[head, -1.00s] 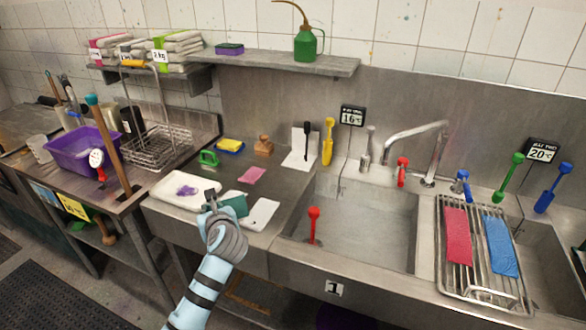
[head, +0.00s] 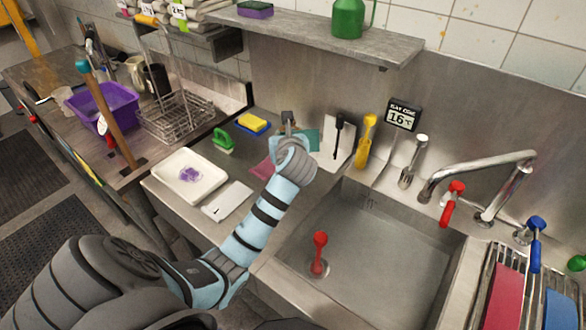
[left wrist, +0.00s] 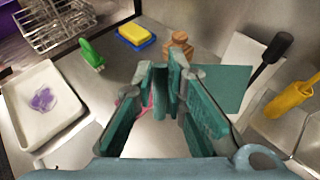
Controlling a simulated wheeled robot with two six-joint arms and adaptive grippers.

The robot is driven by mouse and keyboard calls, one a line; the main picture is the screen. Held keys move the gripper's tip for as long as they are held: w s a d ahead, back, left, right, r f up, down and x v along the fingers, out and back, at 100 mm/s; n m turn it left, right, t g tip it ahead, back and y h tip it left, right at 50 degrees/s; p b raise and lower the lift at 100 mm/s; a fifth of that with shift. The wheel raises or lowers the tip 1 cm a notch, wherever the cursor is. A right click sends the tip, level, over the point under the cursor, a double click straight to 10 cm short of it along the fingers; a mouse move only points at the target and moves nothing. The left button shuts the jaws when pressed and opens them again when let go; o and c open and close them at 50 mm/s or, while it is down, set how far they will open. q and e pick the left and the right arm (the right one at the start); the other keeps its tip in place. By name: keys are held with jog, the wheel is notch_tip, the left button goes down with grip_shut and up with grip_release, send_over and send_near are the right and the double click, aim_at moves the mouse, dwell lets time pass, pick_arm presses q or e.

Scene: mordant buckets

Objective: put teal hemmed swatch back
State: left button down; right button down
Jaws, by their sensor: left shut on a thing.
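The teal swatch (head: 309,140) is a flat square piece held up at the back of the counter. My left gripper (head: 288,122) is shut on it near one edge, and most of the swatch sticks out to the right. In the left wrist view the swatch (left wrist: 224,86) shows beyond the fingers (left wrist: 163,80) of my left gripper. A pink swatch (head: 262,168) lies below, partly hidden by my arm. My right gripper is not in view.
A white tray (head: 160,180) with a purple patch and a white card (head: 227,203) lie at the front left. The sink (head: 375,235) opens on the right.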

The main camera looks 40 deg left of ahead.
pick_arm(q)
notch_tip(320, 180, down, 14)
jog(key=b, duration=0.3)
jog(key=shift+r, duration=0.15)
jog(key=shift+s+r, duration=0.1)
jog(key=shift+r, duration=0.05)
jog(key=c, duration=2.1)
grip_release()
jog(key=o, duration=0.5)
